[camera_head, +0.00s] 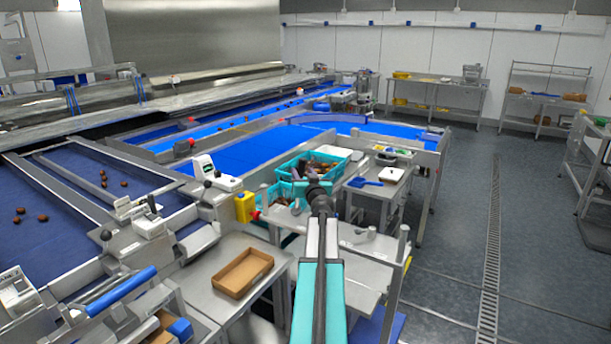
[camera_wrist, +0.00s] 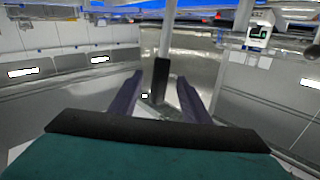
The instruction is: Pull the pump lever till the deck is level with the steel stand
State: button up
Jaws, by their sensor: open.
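In the wrist view, my gripper (camera_wrist: 159,88) is open, with its two dark purple fingers apart. A pale upright rod with a black grip (camera_wrist: 161,78), which looks like the pump lever, stands between the fingertips in the picture. A gap shows on each side; I cannot tell whether the grip is inside the jaws or just beyond them. A steel stand (camera_head: 376,191) is right of the teal crates (camera_head: 281,190). The deck's height against it cannot be judged.
A cardboard tray (camera_head: 243,271) lies on a steel table at the lower left. A blue scoop (camera_head: 365,182) lies on the stand. A grey post (camera_head: 402,246) rises right of my arm. Blue conveyors (camera_head: 258,152) fill the left. Open floor (camera_head: 455,235) lies to the right.

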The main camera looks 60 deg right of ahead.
aim_at(302, 170)
jog(key=shift+p+x, duration=0.6)
jog(key=shift+x, duration=1.25)
grip_shut()
